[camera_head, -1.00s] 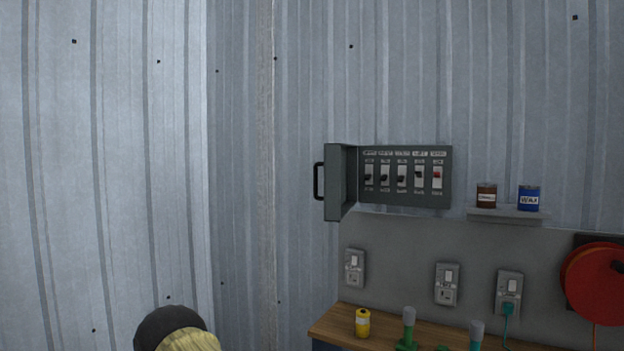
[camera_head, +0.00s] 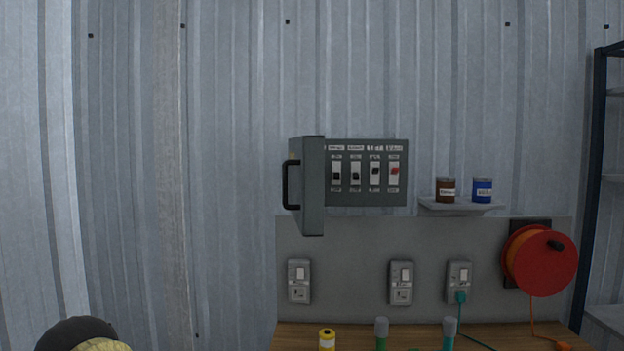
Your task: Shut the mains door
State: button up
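The mains box (camera_head: 366,194) is a grey metal case on the corrugated wall, with a row of labelled switches inside. Its rightmost switch is red and the others are dark. The mains door (camera_head: 313,186) is hinged at the box's left side and stands open, sticking out toward me. It hides the left end of the switch row. A black handle (camera_head: 287,185) is on the door's left, outer face.
A workbench (camera_head: 300,337) stands below, with a yellow can (camera_head: 327,340) and green-based items. A small shelf (camera_head: 462,206) holds a brown tin (camera_head: 445,190) and a blue tin (camera_head: 482,190). A red cable reel (camera_head: 541,262), sockets (camera_head: 401,283) and a dark rack (camera_head: 597,180) are to the right.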

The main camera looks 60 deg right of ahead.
aim_at(303, 173)
jog(key=z, duration=0.75)
jog(key=i, duration=0.8)
jog(key=z, duration=1.2)
jog(key=i, duration=0.25)
jog(key=u, duration=0.3)
jog(key=k, duration=1.1)
jog(key=u, duration=0.45)
